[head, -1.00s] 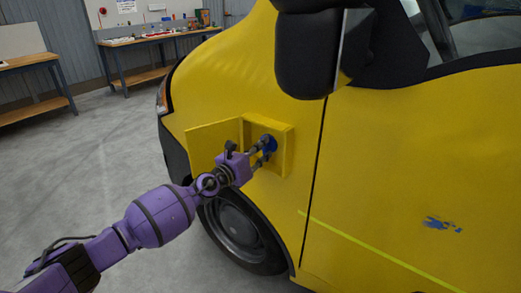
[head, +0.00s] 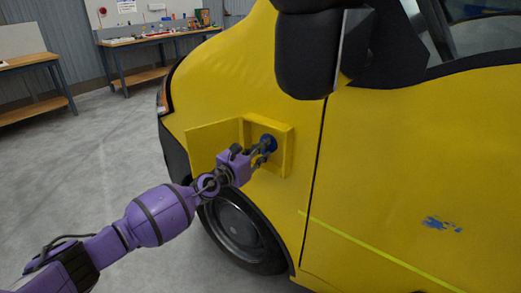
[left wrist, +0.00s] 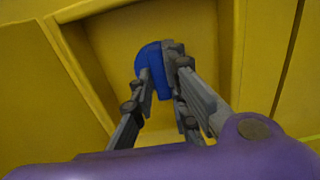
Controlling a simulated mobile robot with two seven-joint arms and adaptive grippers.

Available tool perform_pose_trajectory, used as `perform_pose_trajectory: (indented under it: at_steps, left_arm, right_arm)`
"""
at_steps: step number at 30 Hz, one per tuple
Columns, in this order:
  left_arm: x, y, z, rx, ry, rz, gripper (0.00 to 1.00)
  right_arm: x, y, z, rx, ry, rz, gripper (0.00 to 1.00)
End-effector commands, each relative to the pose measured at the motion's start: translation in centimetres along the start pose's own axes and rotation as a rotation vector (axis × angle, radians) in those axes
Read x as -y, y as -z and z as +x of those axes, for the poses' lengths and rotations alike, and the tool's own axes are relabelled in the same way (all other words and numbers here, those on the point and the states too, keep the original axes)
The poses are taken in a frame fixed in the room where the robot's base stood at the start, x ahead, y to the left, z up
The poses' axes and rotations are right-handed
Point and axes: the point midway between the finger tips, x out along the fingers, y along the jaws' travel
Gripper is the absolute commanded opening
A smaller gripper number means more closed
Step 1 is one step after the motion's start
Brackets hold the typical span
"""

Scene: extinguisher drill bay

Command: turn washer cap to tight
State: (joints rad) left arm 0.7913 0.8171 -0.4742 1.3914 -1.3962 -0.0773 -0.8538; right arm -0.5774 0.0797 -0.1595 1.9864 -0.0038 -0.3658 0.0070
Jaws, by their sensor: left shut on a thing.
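The blue washer cap (head: 271,141) sits in a yellow recessed box (head: 286,155) on the side of the yellow vehicle. In the left wrist view the cap (left wrist: 149,62) shows as a rounded blue piece with a raised part between the fingers. My left gripper (head: 264,151) reaches into the box and is shut on the cap. In the left wrist view its grey fingers (left wrist: 162,84) lie on both sides of the blue part and hide some of it. Any tight mark is not visible. My right gripper is not in view.
The box's yellow door (head: 213,140) stands open to the left. A black mirror (head: 308,60) hangs above the box, and the front wheel (head: 240,232) is below. Workbenches (head: 150,42) stand against the back wall. The floor at left is clear.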

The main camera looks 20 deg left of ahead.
Motion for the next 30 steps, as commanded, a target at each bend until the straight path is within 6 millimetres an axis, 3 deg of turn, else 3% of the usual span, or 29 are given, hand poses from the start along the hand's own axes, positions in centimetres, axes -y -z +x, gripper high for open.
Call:
perform_pose_trajectory:
  at_steps: [5,17,30]
  left_arm:
    - [0.0,0.1,0.0,-0.001,0.0,0.003,0.33]
    - [-0.1,0.0,-0.8,0.0,0.0,0.003,0.33]
    - [-0.1,0.2,-9.5,-0.004,-0.001,0.002,0.33]
  right_arm:
    - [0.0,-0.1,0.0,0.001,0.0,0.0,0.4]
    - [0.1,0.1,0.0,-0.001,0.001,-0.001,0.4]
    - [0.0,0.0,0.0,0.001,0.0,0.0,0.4]
